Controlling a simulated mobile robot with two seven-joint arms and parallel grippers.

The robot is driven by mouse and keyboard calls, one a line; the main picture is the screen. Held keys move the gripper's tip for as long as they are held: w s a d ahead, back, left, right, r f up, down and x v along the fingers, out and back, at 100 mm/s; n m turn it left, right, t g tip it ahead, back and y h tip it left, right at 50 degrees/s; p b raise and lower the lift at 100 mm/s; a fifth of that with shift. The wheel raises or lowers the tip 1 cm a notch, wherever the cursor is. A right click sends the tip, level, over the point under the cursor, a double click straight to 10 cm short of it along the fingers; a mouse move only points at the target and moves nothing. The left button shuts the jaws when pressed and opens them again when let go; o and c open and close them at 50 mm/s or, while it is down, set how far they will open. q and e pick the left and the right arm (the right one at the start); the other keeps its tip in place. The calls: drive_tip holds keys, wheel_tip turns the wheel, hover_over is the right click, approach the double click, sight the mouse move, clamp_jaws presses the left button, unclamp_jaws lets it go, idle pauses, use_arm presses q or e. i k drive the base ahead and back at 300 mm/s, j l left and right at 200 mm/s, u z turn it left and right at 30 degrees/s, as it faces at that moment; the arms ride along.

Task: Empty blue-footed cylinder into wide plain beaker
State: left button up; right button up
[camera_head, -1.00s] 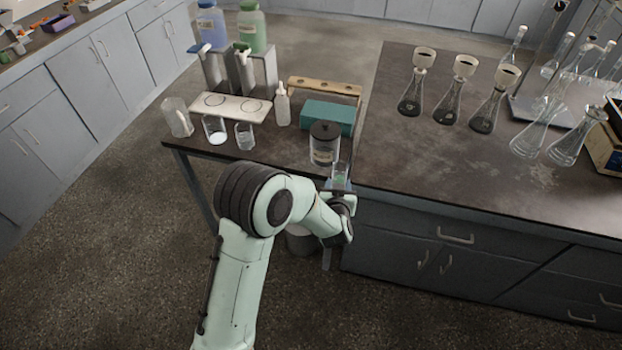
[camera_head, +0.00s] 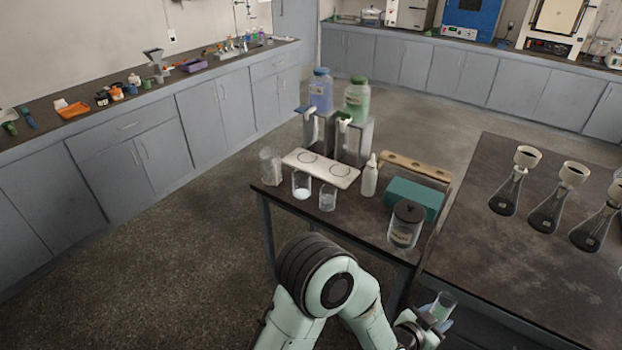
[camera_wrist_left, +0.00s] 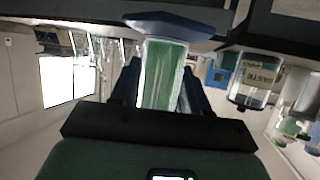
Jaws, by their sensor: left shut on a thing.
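My left gripper (camera_head: 432,324) is shut on the blue-footed cylinder (camera_head: 442,304), a clear vessel with green content, beside the table's front edge at lower right. In the left wrist view, which looks upside down, the cylinder (camera_wrist_left: 165,75) stands between the fingers with its blue foot (camera_wrist_left: 172,24) at the picture's top, so it is about upright. Three glass vessels stand on the small table: a taller one (camera_head: 270,166), one with white at its bottom (camera_head: 302,186) and a small one (camera_head: 327,199). I cannot tell surely which is the wide plain beaker. My right gripper is out of view.
A dark-lidded jar (camera_head: 405,226), a teal box (camera_head: 414,197), a wooden rack (camera_head: 415,166) and a white bottle (camera_head: 370,178) stand near the glassware. A white plate (camera_head: 321,168) lies before two dispensers with blue and green bottles. Flasks with funnels (camera_head: 512,185) stand at right.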

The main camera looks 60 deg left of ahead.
sight(301, 177)
drive_tip(key=u, duration=0.9)
drive_tip(key=i+j+u, duration=0.2)
drive_tip(key=i+u, duration=0.25)
drive_tip(key=k, duration=0.05)
